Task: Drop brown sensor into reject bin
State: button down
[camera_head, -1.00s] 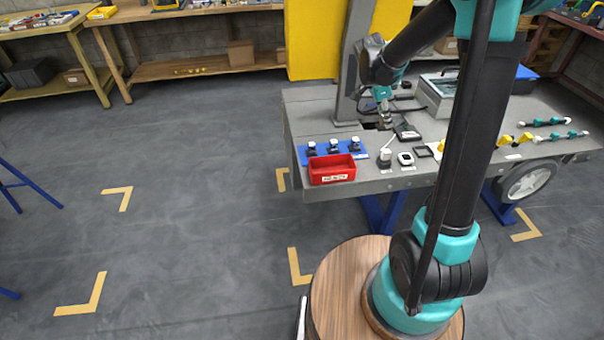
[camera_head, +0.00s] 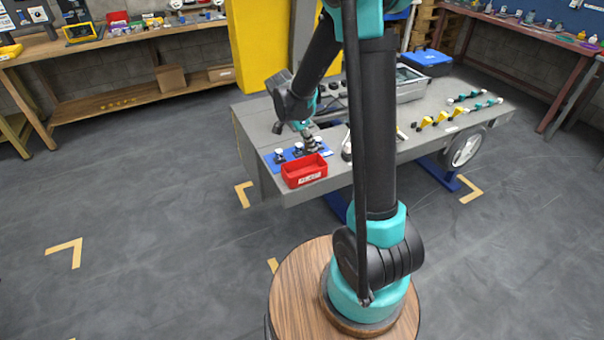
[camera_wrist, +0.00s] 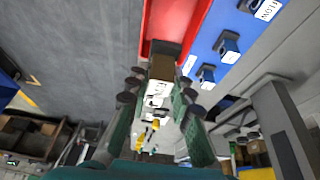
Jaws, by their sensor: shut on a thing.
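A brown block, seemingly the brown sensor (camera_wrist: 161,69), sits between the fingers of my gripper (camera_wrist: 158,92) in the wrist view. My gripper is shut on it. In the head view my gripper (camera_head: 313,145) is above the bench, just behind the red bin; the sensor cannot be made out there. The red reject bin (camera_head: 304,180) stands at the bench's front left corner with a white label on its front. In the wrist view the bin (camera_wrist: 149,18) is at the top, just beyond the brown block.
A blue board (camera_head: 272,163) with several small camera-like parts lies beside and behind the bin. The grey bench (camera_head: 400,150) carries yellow parts and a grey case (camera_head: 410,84) farther right. A yellow panel (camera_head: 262,45) and grey column stand behind.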

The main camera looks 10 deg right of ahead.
jog(key=shift+f, duration=1)
jog(key=c, duration=1.3)
grip_release()
jog(key=shift+o, duration=0.2)
jog(key=shift+r, duration=0.1)
jog(key=v, duration=1.2)
jog(key=shift+d, duration=0.15)
jog(key=s+d+f+n+t+y, duration=0.1)
jog(key=s+d+f+n, duration=0.1)
jog(key=s+n, duration=0.2)
jog(key=s+d+f+n+t+y, duration=0.1)
jog(key=s+d+f+n+y, duration=0.1)
jog(key=s+n, duration=0.3)
jog(key=s+d+f+n+y, duration=0.1)
jog(key=s+d+f+n, duration=0.3)
jog(key=s, duration=0.7)
jog(key=shift+s+f+n+t, duration=0.3)
jog(key=shift+n+t, duration=0.1)
jog(key=shift+n, duration=0.3)
